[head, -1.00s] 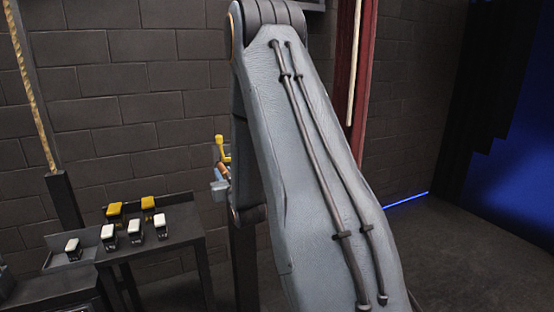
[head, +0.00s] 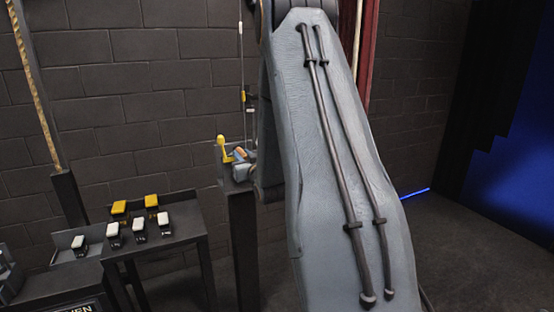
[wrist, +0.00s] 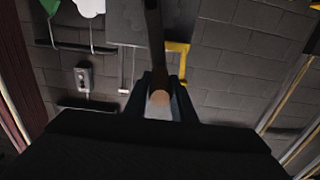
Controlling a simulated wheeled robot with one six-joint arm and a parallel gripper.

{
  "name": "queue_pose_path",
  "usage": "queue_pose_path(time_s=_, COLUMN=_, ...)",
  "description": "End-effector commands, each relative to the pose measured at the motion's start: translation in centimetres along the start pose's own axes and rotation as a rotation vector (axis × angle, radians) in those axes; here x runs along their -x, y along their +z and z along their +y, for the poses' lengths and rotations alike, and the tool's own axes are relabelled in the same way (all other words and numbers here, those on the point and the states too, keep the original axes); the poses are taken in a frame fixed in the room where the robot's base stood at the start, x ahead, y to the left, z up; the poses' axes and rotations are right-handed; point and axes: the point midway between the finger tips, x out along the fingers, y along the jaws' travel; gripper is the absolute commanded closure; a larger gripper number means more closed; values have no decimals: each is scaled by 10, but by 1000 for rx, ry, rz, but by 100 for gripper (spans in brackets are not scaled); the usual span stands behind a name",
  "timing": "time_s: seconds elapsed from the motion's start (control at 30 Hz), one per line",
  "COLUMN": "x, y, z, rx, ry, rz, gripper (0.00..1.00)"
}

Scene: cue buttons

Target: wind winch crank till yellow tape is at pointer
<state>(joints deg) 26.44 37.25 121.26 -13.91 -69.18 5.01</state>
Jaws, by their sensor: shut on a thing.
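The winch's yellow crank (head: 222,147) stands at the top of a dark post (head: 243,240), left of my arm in the head view. Its yellow arm also shows in the wrist view (wrist: 179,54). My gripper (head: 243,168) is at the crank's orange-brown handle (head: 240,154). In the wrist view my gripper (wrist: 160,100) is shut on this handle, whose tan end (wrist: 160,98) shows between the fingers. A thin line (head: 242,60) with pale marks hangs above the winch. I cannot make out the yellow tape or the pointer for sure. My arm hides part of the winch.
A dark table (head: 185,235) at the left bears several white and yellow buttons. A brick wall (head: 150,110) stands behind. A grey box (wrist: 84,78) hangs on the wall in the wrist view. The floor at right (head: 470,250) is clear.

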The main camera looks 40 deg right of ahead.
Motion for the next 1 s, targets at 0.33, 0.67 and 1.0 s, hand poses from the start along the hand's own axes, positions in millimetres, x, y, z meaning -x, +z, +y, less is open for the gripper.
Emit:
queue_pose_path(time_s=0.33, x=-2, y=-8, z=12, rx=1, ry=3, rz=10, gripper=99)
queue_pose_path(time_s=0.67, x=-2, y=-3, z=38, rx=2, ry=6, rz=7, gripper=99)
queue_pose_path(time_s=1.0, x=-1, y=3, z=66, rx=0, ry=3, rz=0, gripper=99)
